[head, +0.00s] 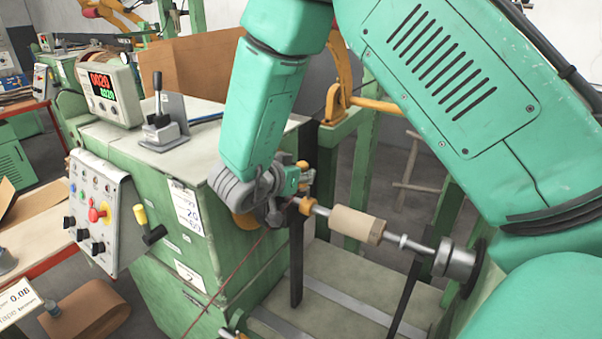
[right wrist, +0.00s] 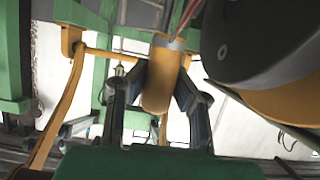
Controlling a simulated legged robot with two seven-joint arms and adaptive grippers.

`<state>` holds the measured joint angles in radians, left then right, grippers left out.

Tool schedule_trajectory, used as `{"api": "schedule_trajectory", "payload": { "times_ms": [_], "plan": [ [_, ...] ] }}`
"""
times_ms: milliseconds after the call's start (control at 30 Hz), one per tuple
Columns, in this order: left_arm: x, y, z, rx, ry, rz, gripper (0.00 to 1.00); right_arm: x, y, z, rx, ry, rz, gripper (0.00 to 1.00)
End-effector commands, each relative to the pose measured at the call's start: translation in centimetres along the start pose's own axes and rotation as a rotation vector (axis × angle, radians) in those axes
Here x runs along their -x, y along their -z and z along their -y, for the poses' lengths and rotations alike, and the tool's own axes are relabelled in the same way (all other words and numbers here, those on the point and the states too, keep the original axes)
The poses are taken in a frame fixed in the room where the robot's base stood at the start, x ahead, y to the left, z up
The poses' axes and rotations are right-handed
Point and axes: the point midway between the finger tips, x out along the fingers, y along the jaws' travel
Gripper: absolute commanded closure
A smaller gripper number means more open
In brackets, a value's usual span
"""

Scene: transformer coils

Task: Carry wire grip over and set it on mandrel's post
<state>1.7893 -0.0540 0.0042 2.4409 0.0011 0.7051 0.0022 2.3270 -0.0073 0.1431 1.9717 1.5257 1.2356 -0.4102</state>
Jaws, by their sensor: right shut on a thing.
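The wire grip (right wrist: 158,88) is an orange-yellow cylinder with a grey collar and a red wire at its top end in the right wrist view. My right gripper (right wrist: 161,80) is shut on it, one finger on each side. In the head view my right gripper (head: 288,185) is beside the left end of the mandrel (head: 355,225), a metal shaft with a tan sleeve. The gripper and wrist hide much of that end. I cannot tell whether the grip touches the mandrel or its post. My left gripper is not in view.
The green machine cabinet (head: 240,275) stands close at the left, with a control panel (head: 100,212) and a lever (head: 158,118). A chuck (head: 455,262) holds the mandrel's right end. A thin red wire (head: 238,268) slants down across the cabinet. A dark round part (right wrist: 255,40) fills the wrist view's upper right.

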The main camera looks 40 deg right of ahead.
Motion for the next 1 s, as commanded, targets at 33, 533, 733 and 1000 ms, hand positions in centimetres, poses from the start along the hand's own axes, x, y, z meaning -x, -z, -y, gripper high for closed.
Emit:
{"api": "schedule_trajectory", "payload": {
  "times_ms": [33,533,733,1000],
  "plan": [
    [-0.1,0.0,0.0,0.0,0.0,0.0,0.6,-0.4,-0.1,-0.2,-0.001,-0.003,0.002,1.0],
    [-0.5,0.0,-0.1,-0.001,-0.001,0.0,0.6,-1.9,-0.4,-0.6,0.001,-0.005,0.001,1.0],
    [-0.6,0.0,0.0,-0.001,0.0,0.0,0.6,-2.5,-0.5,-0.8,0.001,-0.006,0.0,1.0],
    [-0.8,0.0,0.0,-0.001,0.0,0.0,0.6,-3.4,-0.7,-1.0,0.0,-0.006,0.003,1.0]
  ]
}}
